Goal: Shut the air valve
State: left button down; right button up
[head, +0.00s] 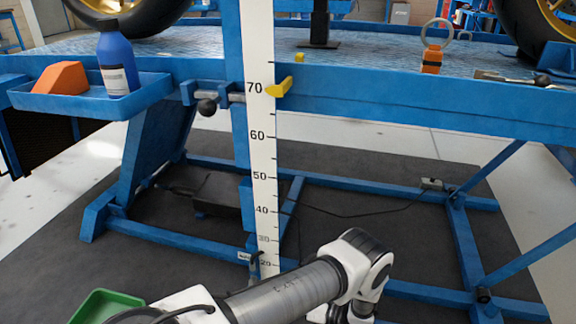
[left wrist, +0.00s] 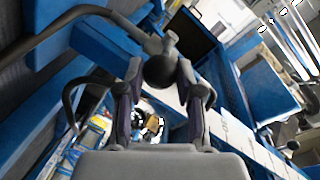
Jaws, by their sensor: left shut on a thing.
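In the left wrist view my left gripper (left wrist: 160,80) has its two dark fingers on either side of a dark grey fitting with a round knob (left wrist: 160,70) and a short stub above it. The fingers are shut on this fitting. It looks like the air valve, but its label and handle position cannot be read. A dark curved pipe or hose runs from it to the upper left. My right gripper is in neither view.
A blue lift table (head: 400,95) spans the head view, with a white height scale (head: 262,160) and a yellow pointer (head: 279,87) near 70. A black ball knob (head: 207,108) sticks out below it. A side tray (head: 60,104) holds a blue bottle (head: 117,62) and an orange block (head: 61,78).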

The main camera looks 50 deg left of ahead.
pick_arm(q)
jog(key=shift+f, duration=0.1)
jog(key=c, duration=0.7)
grip_release()
jog(key=shift+c, duration=0.2)
notch_tip(320, 180, up, 10)
jog(key=shift+r, duration=0.1)
